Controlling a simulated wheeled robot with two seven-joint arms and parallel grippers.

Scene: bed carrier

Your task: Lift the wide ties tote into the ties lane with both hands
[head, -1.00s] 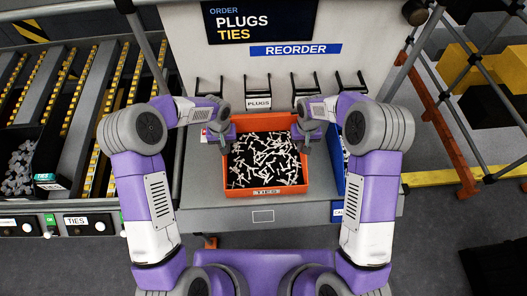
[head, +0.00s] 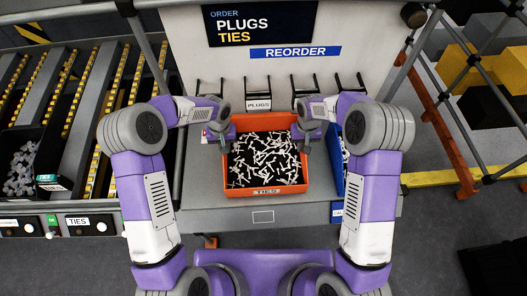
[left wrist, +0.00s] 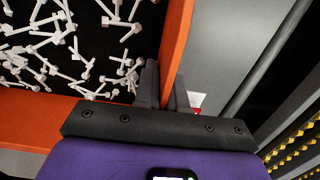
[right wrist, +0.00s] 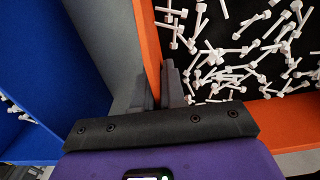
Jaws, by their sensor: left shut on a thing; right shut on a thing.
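The wide orange ties tote (head: 267,190) sits at the middle of the grey bench in the head view, full of white ties on a dark inside. My left gripper (head: 226,143) is shut on the tote's left wall; the left wrist view shows its fingers (left wrist: 165,88) on both sides of the orange wall (left wrist: 178,40). My right gripper (head: 303,141) is shut on the right wall; the right wrist view shows its fingers (right wrist: 160,85) astride that wall (right wrist: 150,45). The ties lane, with its TIES label (head: 78,222), lies at the left among roller lanes.
A blue tote (head: 340,185) stands close to the right of the orange tote, partly behind my right arm. A dark bin (head: 28,165) of grey parts sits in a lane at far left. A PLUGS label (head: 258,104) and brackets are on the panel behind.

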